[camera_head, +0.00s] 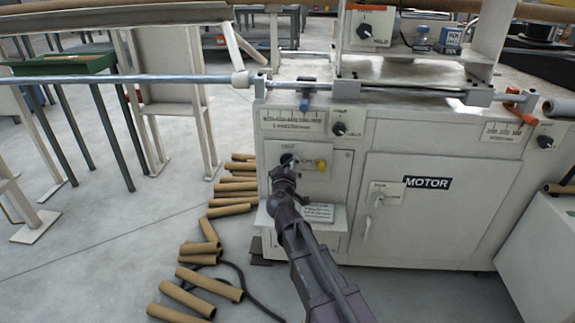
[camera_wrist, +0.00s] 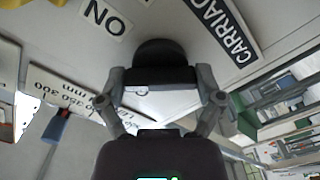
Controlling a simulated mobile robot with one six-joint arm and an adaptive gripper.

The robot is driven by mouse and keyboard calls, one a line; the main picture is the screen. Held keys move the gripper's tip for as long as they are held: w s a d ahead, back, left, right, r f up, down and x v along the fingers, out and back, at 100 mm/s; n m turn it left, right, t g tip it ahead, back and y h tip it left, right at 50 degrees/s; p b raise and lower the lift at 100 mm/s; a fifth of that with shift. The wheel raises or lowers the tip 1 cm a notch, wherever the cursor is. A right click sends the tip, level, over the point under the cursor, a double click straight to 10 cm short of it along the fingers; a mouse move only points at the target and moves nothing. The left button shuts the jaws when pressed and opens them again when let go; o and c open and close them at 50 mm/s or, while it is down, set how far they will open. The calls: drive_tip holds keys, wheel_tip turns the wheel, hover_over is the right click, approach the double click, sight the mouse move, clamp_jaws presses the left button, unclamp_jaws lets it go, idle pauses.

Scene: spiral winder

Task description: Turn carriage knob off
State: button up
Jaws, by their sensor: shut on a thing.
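The carriage knob (camera_wrist: 160,50) is round and black and sits on the white machine front. In the wrist view it lies between the two fingers of my gripper (camera_wrist: 161,80), which is shut on it. An ON label (camera_wrist: 105,18) and a CARRIAGE label (camera_wrist: 226,30) appear upside down beside it. In the head view my gripper (camera_head: 286,170) reaches the small switch panel (camera_head: 340,160) on the machine's left front and hides most of the knob. The knob's pointer direction cannot be told.
A yellow-marked switch (camera_head: 320,165) is close on the right of my gripper. Above are a scale plate (camera_head: 292,123), a blue clamp (camera_head: 305,102) and another black knob (camera_head: 339,128). The MOTOR cabinet door (camera_head: 420,215) is to the right. Cardboard tubes (camera_head: 210,283) lie on the floor.

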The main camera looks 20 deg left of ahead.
drive_tip(key=n, duration=0.4)
drive_tip(key=shift+n, duration=0.3)
drive_tip(key=n, duration=0.4)
drive_tip(key=shift+n, duration=0.3)
drive_tip(key=o, duration=0.9)
drive_tip(key=shift+c, duration=0.2)
drive_tip(key=shift+s, duration=0.15)
drive_tip(key=v, duration=1.1)
drive_tip(key=shift+s+d, duration=0.25)
drive_tip(key=shift+s, duration=0.1)
